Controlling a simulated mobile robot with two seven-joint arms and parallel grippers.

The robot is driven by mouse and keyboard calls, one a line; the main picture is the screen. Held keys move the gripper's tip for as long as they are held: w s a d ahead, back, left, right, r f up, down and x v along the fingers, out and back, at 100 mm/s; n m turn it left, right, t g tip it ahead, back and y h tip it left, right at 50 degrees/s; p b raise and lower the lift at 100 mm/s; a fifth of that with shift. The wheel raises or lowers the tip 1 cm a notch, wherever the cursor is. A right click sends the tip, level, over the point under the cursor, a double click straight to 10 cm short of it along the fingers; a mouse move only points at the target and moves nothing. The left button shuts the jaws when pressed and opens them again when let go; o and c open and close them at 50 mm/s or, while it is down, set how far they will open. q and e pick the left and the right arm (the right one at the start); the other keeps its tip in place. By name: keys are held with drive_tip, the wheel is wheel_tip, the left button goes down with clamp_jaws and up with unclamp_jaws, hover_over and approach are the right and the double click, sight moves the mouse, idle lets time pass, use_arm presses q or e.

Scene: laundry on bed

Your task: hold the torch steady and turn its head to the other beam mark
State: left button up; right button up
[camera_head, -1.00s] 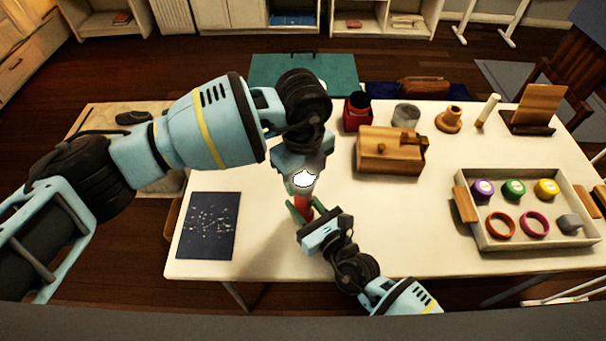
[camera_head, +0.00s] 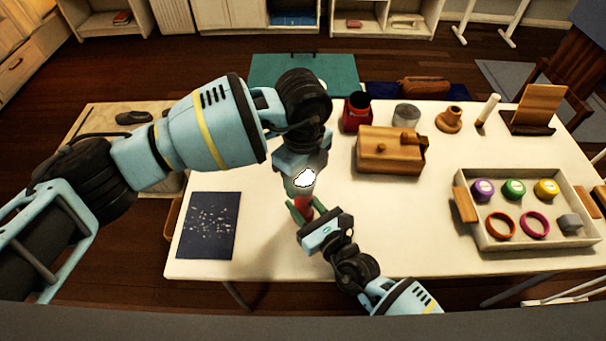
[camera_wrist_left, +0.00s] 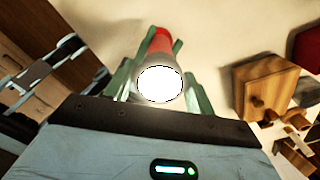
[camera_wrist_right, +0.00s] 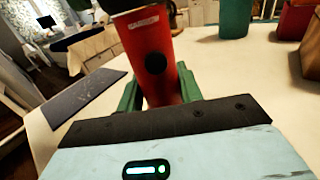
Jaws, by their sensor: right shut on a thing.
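The red torch (camera_head: 304,202) stands upright over the table, its bright white lens facing up. It also shows in the right wrist view (camera_wrist_right: 172,82), with a dark round spot and a small label on its body. My right gripper (camera_wrist_right: 158,95) is shut on the red body from the near side. My left gripper (camera_wrist_left: 160,88) points down from above, its green fingers on either side of the torch head (camera_wrist_left: 160,84). The fingers look spread, and any contact with the head is hard to make out. The beam marks are not readable.
A dark speckled sheet (camera_head: 207,225) lies left of the torch. A wooden box (camera_head: 388,152), a red jar (camera_head: 357,112) and a grey canister (camera_head: 406,115) stand behind to the right. A tray (camera_head: 490,243) of lids and rings is at the far right.

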sight(304, 176)
use_arm(q)
drive_tip(key=shift+o, duration=1.2)
drive_tip(key=shift+r, duration=0.1)
wheel_tip(304, 176, up, 12)
use_arm(e)
drive_tip(key=o, duration=1.2)
drive_tip(key=shift+s, duration=0.1)
drive_tip(key=v, duration=1.1)
drive_tip(key=shift+s+d, duration=0.25)
drive_tip(key=shift+s, duration=0.1)
drive_tip(key=shift+s+d, duration=0.1)
